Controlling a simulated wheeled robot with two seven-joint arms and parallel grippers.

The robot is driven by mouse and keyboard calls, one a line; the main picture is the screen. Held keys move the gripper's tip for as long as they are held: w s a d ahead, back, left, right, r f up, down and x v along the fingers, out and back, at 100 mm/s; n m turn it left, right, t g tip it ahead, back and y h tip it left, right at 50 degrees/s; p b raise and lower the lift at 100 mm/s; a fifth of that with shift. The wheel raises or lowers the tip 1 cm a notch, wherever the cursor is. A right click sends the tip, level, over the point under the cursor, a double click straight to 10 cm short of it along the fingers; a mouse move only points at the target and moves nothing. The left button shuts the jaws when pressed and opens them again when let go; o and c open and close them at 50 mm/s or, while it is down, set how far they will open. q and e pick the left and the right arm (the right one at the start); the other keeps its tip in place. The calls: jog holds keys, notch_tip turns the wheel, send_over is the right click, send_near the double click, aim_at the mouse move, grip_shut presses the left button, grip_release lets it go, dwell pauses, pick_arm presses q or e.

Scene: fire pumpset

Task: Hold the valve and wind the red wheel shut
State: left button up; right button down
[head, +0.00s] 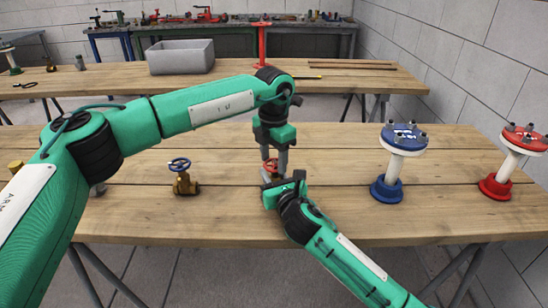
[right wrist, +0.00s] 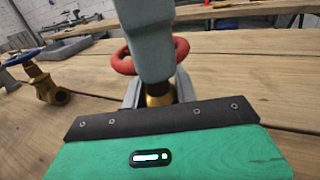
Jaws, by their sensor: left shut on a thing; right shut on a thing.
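The red wheel (head: 266,168) sits on top of a brass valve, mostly hidden in the head view between my two grippers. In the right wrist view the red wheel (right wrist: 122,63) shows behind a grey finger, with the brass valve body (right wrist: 157,100) below it. My left gripper (head: 273,166) points straight down from above and is shut on the red wheel. Its grey finger (right wrist: 150,45) fills the upper middle of the right wrist view. My right gripper (head: 272,183) comes from the near side and is shut on the valve body, below the wheel. The exact finger contacts are partly hidden.
A brass valve with a blue wheel (head: 180,173) stands to the left on the wooden table (head: 230,215). A blue flanged stand (head: 391,170) and a red flanged stand (head: 507,168) are at the right. A grey bin (head: 181,57) sits on the table behind.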

pick_arm(q)
jog(key=m, duration=0.7)
jog(key=shift+w+a, duration=0.1)
jog(key=shift+w, duration=0.1)
jog(key=m, duration=0.7)
jog(key=shift+w+m, duration=0.15)
jog(key=shift+m, duration=0.15)
jog(key=m, duration=0.3)
jog(key=shift+w+m, duration=0.1)
jog(key=shift+m, duration=0.2)
jog(key=m, duration=0.3)
jog(key=shift+m, duration=0.3)
jog(key=m, duration=0.6)
jog(key=shift+w, duration=0.1)
jog(key=shift+m, duration=0.3)
